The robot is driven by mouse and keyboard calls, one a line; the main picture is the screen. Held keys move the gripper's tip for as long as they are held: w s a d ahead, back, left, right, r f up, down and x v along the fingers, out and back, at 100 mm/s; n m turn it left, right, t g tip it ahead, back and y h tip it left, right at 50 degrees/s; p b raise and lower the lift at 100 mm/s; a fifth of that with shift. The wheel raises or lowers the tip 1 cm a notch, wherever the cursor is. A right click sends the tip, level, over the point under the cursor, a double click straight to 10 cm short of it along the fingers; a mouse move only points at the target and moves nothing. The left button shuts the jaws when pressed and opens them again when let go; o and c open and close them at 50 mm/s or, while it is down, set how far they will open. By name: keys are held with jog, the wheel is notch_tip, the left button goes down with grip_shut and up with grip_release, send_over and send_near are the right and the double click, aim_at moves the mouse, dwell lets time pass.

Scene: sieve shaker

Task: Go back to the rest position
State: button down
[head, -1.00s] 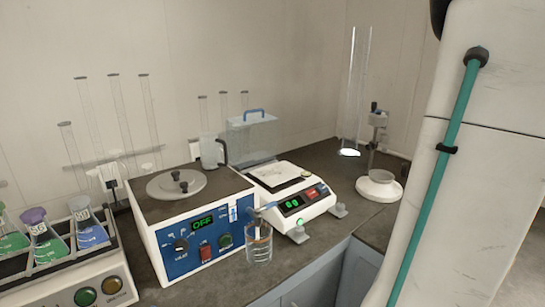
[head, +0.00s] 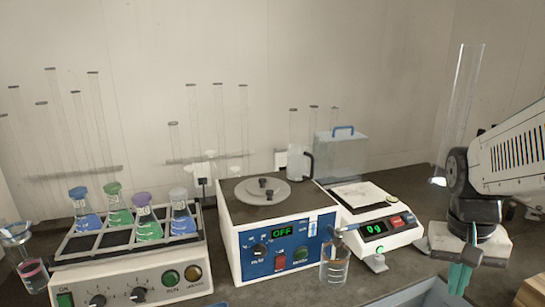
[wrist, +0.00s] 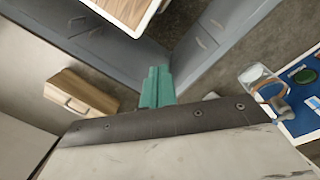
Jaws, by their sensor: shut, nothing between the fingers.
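My gripper (head: 463,272) hangs at the lower right of the head view, with its teal fingers pointing down and cut off near the bottom edge. In the wrist view its teal fingers (wrist: 157,87) are together, with nothing seen between them. It is to the right of the balance (head: 372,222), apart from it, and seems to be over the front of the bench. My white arm covers part of the bench's right end.
A blue-fronted device (head: 280,254) reading OFF stands mid-bench, a glass beaker (head: 335,266) before its right corner. A flask shaker (head: 135,275) with several flasks stands left. A tall clear tube (head: 463,110) rises behind my arm.

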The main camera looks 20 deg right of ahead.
jog(key=w+a+r+n+t, duration=0.1)
jog(key=a+n, duration=0.3)
jog(key=a, duration=0.4)
jog(key=a+r+n+t, duration=0.1)
jog(key=a+r+n, duration=0.3)
jog(key=a, duration=0.4)
jog(key=shift+w+a+r+y, duration=0.25)
jog(key=shift+w+a+y, duration=0.1)
jog(key=shift+a+y, duration=0.05)
